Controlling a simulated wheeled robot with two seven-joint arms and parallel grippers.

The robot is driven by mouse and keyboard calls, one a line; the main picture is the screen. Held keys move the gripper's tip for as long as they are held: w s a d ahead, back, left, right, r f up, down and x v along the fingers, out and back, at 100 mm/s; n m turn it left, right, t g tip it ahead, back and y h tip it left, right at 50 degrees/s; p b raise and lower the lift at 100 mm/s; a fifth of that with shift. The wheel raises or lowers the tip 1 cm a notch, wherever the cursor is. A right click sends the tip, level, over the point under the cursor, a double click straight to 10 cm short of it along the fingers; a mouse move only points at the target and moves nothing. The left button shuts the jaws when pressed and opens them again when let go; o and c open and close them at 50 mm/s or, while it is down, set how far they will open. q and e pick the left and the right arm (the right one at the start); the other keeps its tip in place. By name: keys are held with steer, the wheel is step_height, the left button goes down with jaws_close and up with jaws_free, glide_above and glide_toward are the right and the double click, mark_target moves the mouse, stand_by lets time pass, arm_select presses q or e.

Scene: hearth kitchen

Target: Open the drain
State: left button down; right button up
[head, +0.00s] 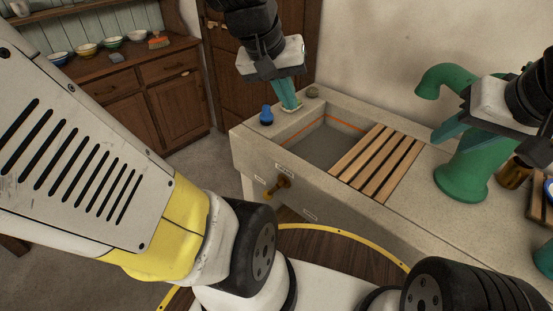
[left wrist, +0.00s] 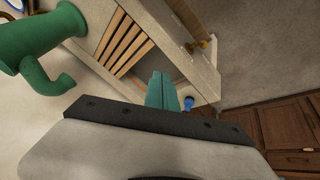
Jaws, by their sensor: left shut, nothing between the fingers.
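A stone sink (head: 240,143) has a brass-coloured drain tap (head: 280,184) on its front face, with small white labels around it. The tap also shows in the left wrist view (left wrist: 197,46). The basin (head: 322,143) has an orange line around its inner wall; no drain hole can be made out. My left gripper (head: 291,106) is shut and empty above the basin's far left corner. Its green fingers show in the left wrist view (left wrist: 160,88). My right gripper (head: 478,128) appears open, with its teal fingers apart, beside the green pump.
A blue object (head: 266,116) and a grey knob-like object (head: 312,91) sit on the sink's rim near my left gripper. A slatted wooden rack (head: 377,163) covers the basin's right part. A green pump (head: 462,180) stands on the right counter. A wooden cabinet (head: 140,85) stands behind.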

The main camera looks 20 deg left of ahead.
arm_select(q)
steer(key=w+a+f+n+g, duration=0.2)
steer(key=w+a+f+n, duration=0.45)
steer(key=w, duration=0.25)
steer(key=w+a+f+n+g+h, duration=0.1)
steer(key=a+f+n, duration=0.5)
steer(key=f, duration=0.8)
steer(key=w+a+f+n+h, duration=0.1)
steer(key=a+f+n, duration=0.4)
steer(key=a+f, duration=0.5)
step_height(320, 180, down, 5)
steer(key=shift+a+r+n+g+h, duration=0.2)
steer(key=shift+n+g+h, duration=0.2)
steer(key=shift+h, duration=0.4)
steer(key=shift+w, duration=0.1)
steer(key=d+r+x, duration=0.1)
steer(key=x, duration=1.2)
steer(key=shift+d+f, duration=0.3)
steer(key=shift+d, duration=0.15)
